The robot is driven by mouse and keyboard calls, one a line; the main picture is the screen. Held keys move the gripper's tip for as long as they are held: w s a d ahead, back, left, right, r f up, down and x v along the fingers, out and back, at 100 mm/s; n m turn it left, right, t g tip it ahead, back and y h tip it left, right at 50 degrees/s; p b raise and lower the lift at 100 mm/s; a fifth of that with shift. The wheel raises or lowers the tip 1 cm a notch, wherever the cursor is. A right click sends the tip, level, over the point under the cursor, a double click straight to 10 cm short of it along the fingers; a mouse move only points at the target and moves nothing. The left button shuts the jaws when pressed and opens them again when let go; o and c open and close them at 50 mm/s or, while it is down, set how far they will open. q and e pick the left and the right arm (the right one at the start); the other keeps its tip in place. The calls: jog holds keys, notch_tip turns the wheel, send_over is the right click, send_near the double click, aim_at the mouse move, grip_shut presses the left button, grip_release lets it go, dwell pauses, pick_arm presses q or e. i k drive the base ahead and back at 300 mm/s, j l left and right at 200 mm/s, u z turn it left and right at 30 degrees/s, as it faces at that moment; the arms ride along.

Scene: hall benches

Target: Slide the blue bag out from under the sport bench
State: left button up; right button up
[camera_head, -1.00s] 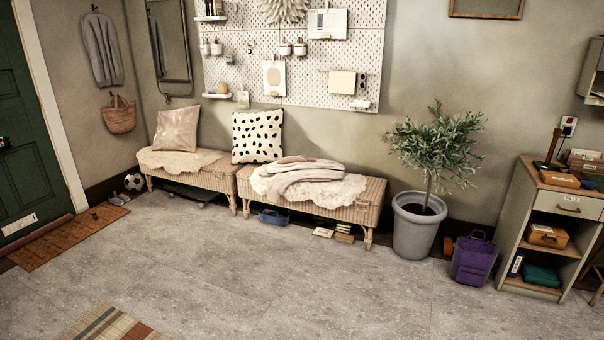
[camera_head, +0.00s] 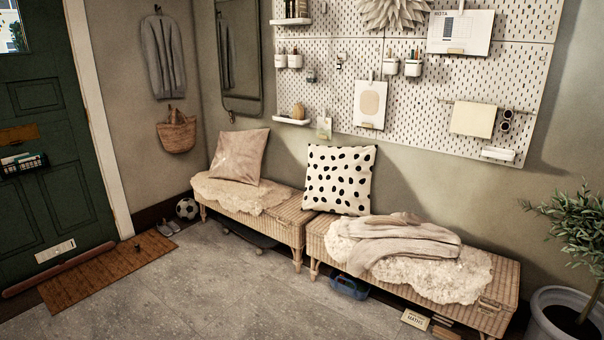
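Two wicker benches stand along the wall. The left bench (camera_head: 285,231) has a fleece and a pink cushion on it, a dark skateboard (camera_head: 250,233) under it and a football (camera_head: 187,208) beside it. The right bench (camera_head: 500,318) has a fleece and a folded throw on top. A blue item (camera_head: 348,286), perhaps the bag, lies low at the front of the right bench's left end, partly under it. It looks like an open-topped carrier, but its exact form is too small to tell. Neither of my grippers shows.
The grey floor (camera_head: 225,290) in front of the benches is clear. Books (camera_head: 416,320) lie under the right bench. A potted plant (camera_head: 572,322) stands at the right edge. A brown doormat (camera_head: 110,272) lies by the green door (camera_head: 50,130).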

aim_at(345, 289)
jog(key=i+j+z, duration=0.2)
jog(key=i, duration=0.35)
jog(key=i+z, duration=0.25)
jog(key=i, duration=0.35)
jog(key=i+j+z, duration=0.2)
jog(key=i+j, duration=0.15)
jog(key=i, duration=0.2)
jog(key=i+j+z, duration=0.25)
jog(key=i, duration=0.25)
jog(key=j, duration=0.1)
